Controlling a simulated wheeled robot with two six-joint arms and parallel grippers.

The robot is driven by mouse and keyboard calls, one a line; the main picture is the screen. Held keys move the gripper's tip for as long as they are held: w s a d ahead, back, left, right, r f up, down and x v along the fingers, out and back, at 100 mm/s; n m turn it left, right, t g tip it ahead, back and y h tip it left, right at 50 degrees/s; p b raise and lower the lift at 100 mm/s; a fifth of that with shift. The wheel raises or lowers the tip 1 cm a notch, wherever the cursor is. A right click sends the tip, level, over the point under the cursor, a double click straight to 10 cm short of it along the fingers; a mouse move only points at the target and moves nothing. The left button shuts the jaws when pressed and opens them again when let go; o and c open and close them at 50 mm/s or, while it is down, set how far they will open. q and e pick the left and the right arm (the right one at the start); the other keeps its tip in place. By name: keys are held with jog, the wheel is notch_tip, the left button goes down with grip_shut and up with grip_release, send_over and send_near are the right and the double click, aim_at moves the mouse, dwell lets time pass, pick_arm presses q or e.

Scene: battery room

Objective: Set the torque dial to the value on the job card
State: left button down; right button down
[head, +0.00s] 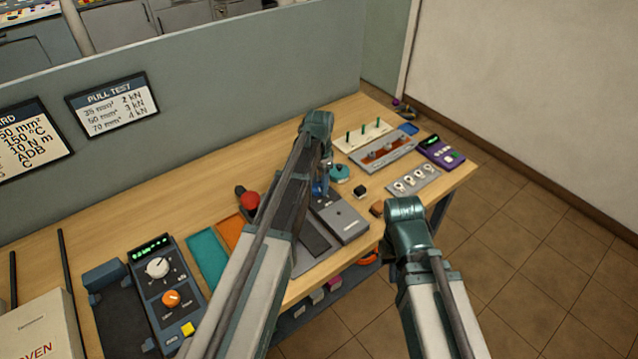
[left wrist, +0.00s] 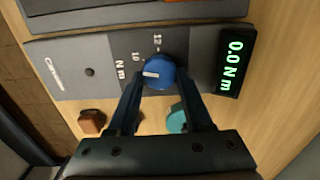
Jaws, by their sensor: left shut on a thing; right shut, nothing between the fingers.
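The torque dial is a blue knob with a pale mark, between my left gripper's fingertips (left wrist: 157,80) in the left wrist view. The knob (left wrist: 158,66) sits on a grey tester (left wrist: 80,62). White scale marks, including 10 and 12, show beside it; fingers hide others. A green display (left wrist: 235,62) reads 0.0 N m. In the head view my left gripper (head: 321,188) reaches down onto the tester (head: 345,220). The job card (head: 30,140) is on the partition, cut by the left edge; one line looks like 10 N m. My right gripper (head: 388,248) is right of the tester, its fingers mostly hidden.
A PULL TEST card (head: 112,104) hangs beside the job card. A control box with knobs (head: 165,290) stands at left on the bench. A brown block (left wrist: 92,122) and a teal round thing (left wrist: 177,118) lie near the tester. A purple device (head: 441,151) is at the far right.

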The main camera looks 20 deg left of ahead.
aim_at(320, 187)
pick_arm(q)
jog(key=shift+m, duration=1.5)
jog(key=shift+c, duration=1.5)
grip_release()
jog(key=shift+r, duration=0.15)
notch_tip(320, 187, up, 14)
jog(key=p, duration=1.4)
jog(key=shift+f, duration=0.2)
jog(key=shift+s+d+f, duration=0.1)
